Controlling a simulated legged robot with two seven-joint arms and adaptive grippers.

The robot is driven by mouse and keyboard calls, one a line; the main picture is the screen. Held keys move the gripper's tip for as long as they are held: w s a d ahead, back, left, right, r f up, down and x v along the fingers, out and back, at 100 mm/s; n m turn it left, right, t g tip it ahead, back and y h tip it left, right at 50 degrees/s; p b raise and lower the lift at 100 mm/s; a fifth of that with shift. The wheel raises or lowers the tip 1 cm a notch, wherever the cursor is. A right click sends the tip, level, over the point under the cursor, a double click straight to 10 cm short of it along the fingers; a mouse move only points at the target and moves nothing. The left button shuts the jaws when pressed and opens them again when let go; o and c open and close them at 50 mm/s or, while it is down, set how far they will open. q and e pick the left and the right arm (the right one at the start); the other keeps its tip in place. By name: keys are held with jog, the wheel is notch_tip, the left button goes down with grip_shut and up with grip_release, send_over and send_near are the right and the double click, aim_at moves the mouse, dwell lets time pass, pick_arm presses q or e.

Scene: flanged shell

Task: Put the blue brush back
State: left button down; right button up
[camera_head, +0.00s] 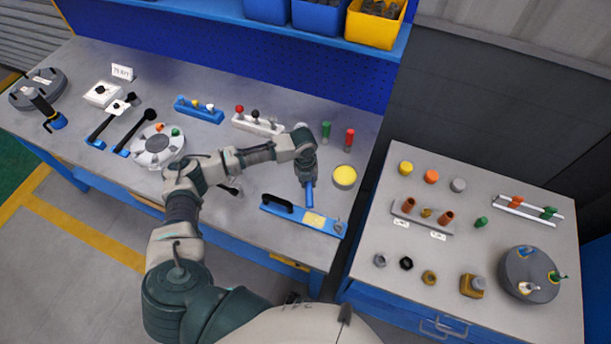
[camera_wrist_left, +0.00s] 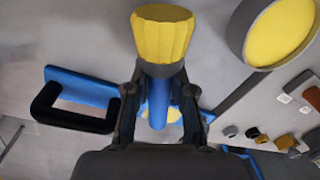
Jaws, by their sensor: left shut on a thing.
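My left gripper (camera_head: 308,172) is shut on the blue brush, whose blue handle (camera_head: 309,194) points down below the fingers. In the left wrist view the brush (camera_wrist_left: 160,45) shows yellow bristles and a dark collar, with the blue handle between the two fingers (camera_wrist_left: 158,105). The brush is over the workbench, just behind a blue bar-shaped holder (camera_head: 271,211) with a black handle and a yellow patch; I cannot tell whether they touch. The holder also shows in the left wrist view (camera_wrist_left: 95,88). My right gripper is not in view.
A round tin with a yellow top (camera_head: 344,178) stands close to the right of the gripper. Green (camera_head: 326,130) and red (camera_head: 349,138) cylinders stand behind it. A white rack with knobs (camera_head: 258,124) is at the back. A second table (camera_head: 470,250) with small parts stands at the right.

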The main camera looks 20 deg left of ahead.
pick_arm(q)
jog(key=shift+w+a, duration=0.65)
jog(key=shift+w, duration=0.15)
jog(key=shift+w+a+f, duration=0.2)
jog(key=shift+w+a, duration=0.5)
jog(key=shift+w, duration=0.1)
notch_tip(320, 180, down, 2)
jog(key=shift+d+f+p, duration=0.1)
jog(key=shift+f+p, duration=0.15)
jog(key=shift+p, duration=0.3)
jog(key=shift+s+f, duration=0.1)
jog(key=shift+f, duration=0.15)
jog(key=shift+f, duration=0.2)
jog(key=c, duration=1)
grip_release()
